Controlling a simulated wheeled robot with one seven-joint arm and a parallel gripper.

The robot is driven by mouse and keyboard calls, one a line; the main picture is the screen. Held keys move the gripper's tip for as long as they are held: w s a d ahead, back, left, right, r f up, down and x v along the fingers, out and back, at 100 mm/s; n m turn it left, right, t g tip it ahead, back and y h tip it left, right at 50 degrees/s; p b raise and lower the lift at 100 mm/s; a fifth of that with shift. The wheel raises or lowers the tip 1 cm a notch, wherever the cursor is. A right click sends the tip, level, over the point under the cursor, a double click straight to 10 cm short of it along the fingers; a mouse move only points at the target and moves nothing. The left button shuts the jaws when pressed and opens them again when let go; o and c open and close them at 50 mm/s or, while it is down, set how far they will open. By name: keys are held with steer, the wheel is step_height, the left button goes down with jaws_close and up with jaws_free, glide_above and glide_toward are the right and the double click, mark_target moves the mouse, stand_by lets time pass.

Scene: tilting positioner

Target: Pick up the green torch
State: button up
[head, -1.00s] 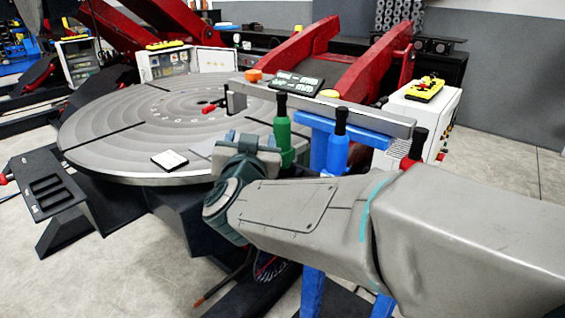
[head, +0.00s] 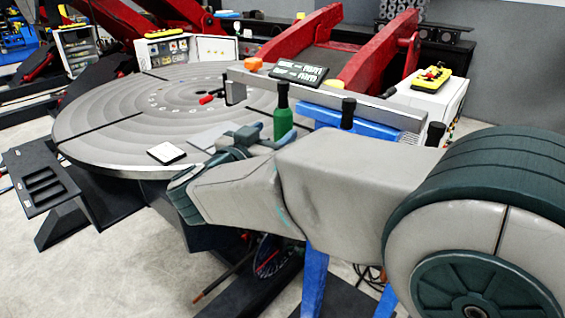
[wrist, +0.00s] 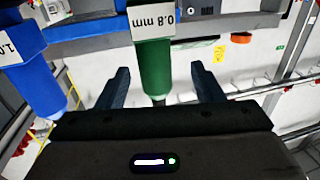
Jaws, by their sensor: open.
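The green torch (head: 284,122) with a black top hangs upright at the rack's rail in the head view; my arm hides its lower end. In the wrist view the green torch (wrist: 154,68) carries a white "0.8 mm" label and lies across the space between my two fingers. My gripper (wrist: 160,84) is open, one finger on each side of it, with gaps on both sides. In the head view my gripper (head: 262,137) is just left of the torch, partly hidden by my wrist.
A blue torch (wrist: 28,62) is close to the left finger in the wrist view. The rack's grey rail (head: 330,97) carries a dark display (head: 299,72) and an orange knob (head: 253,65). The large round positioner table (head: 110,125) stands to the left.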

mark_target(287, 121)
steer(key=shift+d+r+p+x, duration=0.1)
steer(key=shift+d+p+x, duration=0.05)
steer(key=shift+x, duration=1.4)
steer(key=shift+d+r+p+x, duration=0.1)
steer(key=shift+p+x, duration=0.05)
steer(key=shift+x, duration=1.35)
steer(key=shift+s, duration=0.15)
steer(key=c, duration=1.1)
steer(key=shift+o, duration=0.2)
steer(key=shift+r, duration=0.15)
